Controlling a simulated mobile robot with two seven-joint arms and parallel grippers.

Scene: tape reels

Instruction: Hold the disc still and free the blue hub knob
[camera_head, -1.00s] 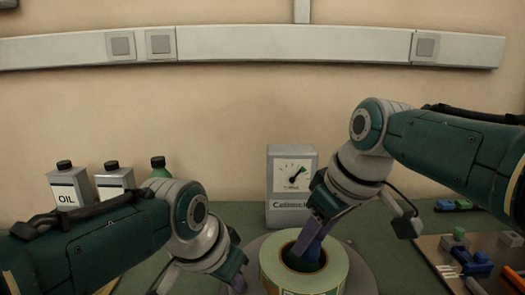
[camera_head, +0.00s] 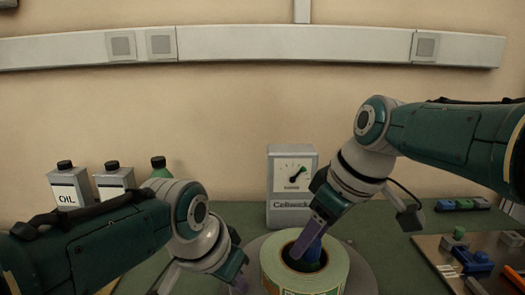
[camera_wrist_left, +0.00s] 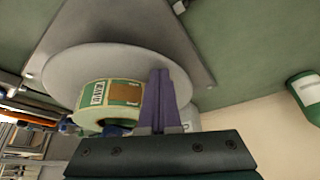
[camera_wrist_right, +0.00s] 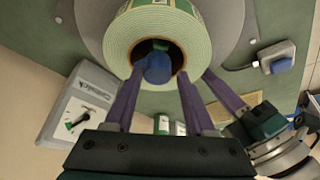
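A pale green label roll (camera_head: 285,271) with a dark central hole sits on a grey disc (camera_head: 365,281). The blue hub knob (camera_head: 313,249) stands in that hole; it also shows in the right wrist view (camera_wrist_right: 158,68). My right gripper (camera_head: 305,252) reaches down at the hole. In the right wrist view its purple fingers (camera_wrist_right: 158,82) are apart, one each side of the knob, with visible gaps. My left gripper (camera_head: 238,285) is at the disc's left edge. In the left wrist view its fingers (camera_wrist_left: 160,78) are close together at the disc rim; their contact is partly hidden.
A grey gauge box (camera_head: 291,205) stands behind the roll. An oil can (camera_head: 71,188) and other bottles stand back left. A tray (camera_head: 437,256) with small parts lies at the right, with coloured blocks (camera_head: 462,204) behind it.

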